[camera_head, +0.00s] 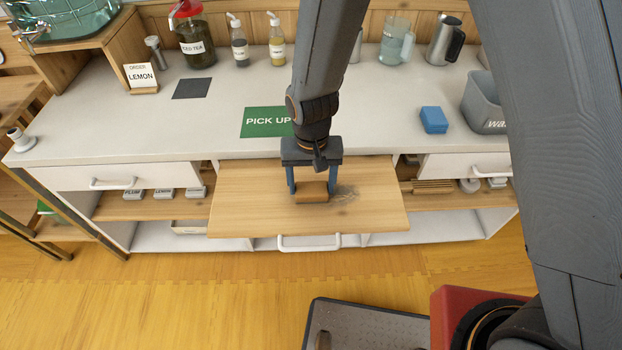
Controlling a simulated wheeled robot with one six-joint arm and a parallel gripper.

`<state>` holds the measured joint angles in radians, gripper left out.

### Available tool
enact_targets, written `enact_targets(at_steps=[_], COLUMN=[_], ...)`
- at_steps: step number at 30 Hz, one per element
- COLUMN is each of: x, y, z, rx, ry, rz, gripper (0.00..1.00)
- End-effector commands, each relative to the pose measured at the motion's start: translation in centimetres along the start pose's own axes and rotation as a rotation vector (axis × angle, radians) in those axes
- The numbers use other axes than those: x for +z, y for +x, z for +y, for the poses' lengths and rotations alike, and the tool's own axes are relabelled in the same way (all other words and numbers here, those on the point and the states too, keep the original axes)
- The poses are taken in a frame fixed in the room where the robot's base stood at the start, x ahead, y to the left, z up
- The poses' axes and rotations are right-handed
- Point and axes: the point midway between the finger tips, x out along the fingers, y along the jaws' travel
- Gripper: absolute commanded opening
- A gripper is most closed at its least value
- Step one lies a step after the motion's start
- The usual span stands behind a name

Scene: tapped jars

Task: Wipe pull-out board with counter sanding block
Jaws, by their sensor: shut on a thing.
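The pull-out board (240,205) is a light wooden board drawn out from the counter front, with a white handle below its front edge. My gripper (311,190) is over the middle of the board, pointing down. It is shut on a brown sanding block (312,197), which appears to rest on the board; exact contact is hard to tell. A greyish scuffed patch (346,194) shows on the board just right of the block. Part of the board behind the gripper is hidden.
A green PICK UP mat (262,121), a blue sponge-like block (433,120) and a grey bin (484,103) are on the counter (100,135). Bottles, a jar and jugs stand at the back. White drawers (110,176) flank the board. My arm hides part of the right side.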

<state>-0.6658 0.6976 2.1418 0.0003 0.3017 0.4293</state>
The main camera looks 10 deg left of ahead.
Motion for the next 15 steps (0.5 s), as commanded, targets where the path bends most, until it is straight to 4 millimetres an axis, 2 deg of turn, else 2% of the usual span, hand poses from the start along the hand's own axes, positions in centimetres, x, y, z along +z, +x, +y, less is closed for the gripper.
enact_targets(at_steps=[11, 15], x=[-0.01, 0.77], y=[0.02, -0.03], z=[0.00, 0.00], rx=[0.000, 0.001], ry=[0.000, 0.000], rz=[0.000, -0.002], gripper=[0.48, 0.48])
